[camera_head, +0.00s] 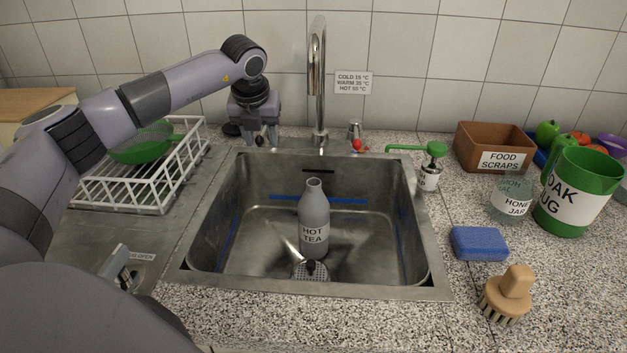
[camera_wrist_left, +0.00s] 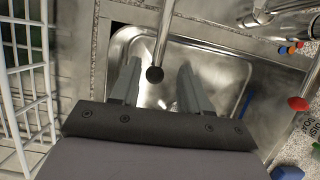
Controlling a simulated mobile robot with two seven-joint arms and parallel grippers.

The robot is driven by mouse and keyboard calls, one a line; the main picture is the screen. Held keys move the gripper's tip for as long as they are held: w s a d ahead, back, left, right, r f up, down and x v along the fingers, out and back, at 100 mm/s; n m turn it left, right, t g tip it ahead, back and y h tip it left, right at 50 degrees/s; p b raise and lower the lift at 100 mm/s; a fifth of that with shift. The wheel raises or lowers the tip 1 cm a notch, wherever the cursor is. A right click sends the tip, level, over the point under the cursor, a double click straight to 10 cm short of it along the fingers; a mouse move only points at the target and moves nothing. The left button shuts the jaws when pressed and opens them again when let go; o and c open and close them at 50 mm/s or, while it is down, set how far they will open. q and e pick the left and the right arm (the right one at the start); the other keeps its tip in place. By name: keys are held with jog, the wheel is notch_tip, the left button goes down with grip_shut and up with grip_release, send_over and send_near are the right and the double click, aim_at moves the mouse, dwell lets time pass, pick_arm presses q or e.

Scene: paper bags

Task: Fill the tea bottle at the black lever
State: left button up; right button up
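The grey tea bottle (camera_head: 314,225), labelled HOT TEA, stands upright with its mouth open in the sink, below the tap spout (camera_head: 317,80). No water stream is visible. My left gripper (camera_head: 260,138) points down behind the sink's back left edge, left of the tap. A small black part (camera_head: 231,129) lies beside it. In the left wrist view its fingers (camera_wrist_left: 158,90) are apart. A metal rod with a black round end (camera_wrist_left: 154,74) shows between them; I cannot tell whether they touch it. A red knob (camera_head: 358,145) sits right of the tap.
A white dish rack (camera_head: 150,190) with a green colander (camera_head: 143,147) stands left of the sink (camera_head: 432,270). To the right are a green soap pump (camera_head: 430,170), a honey jar (camera_head: 510,200), a blue sponge (camera_head: 480,243) and a brush (camera_head: 510,292).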

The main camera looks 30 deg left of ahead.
pick_arm(q)
jog(key=o, duration=0.8)
jog(key=shift+s+r+p, duration=0.1)
jog(key=shift+r+p, duration=0.2)
jog(key=shift+r, duration=0.1)
jog(key=p+v, duration=0.4)
jog(key=v, duration=0.2)
jog(key=shift+s+r, duration=0.1)
jog(key=v, duration=0.7)
jog(key=shift+b, duration=0.4)
jog(key=shift+s, duration=0.1)
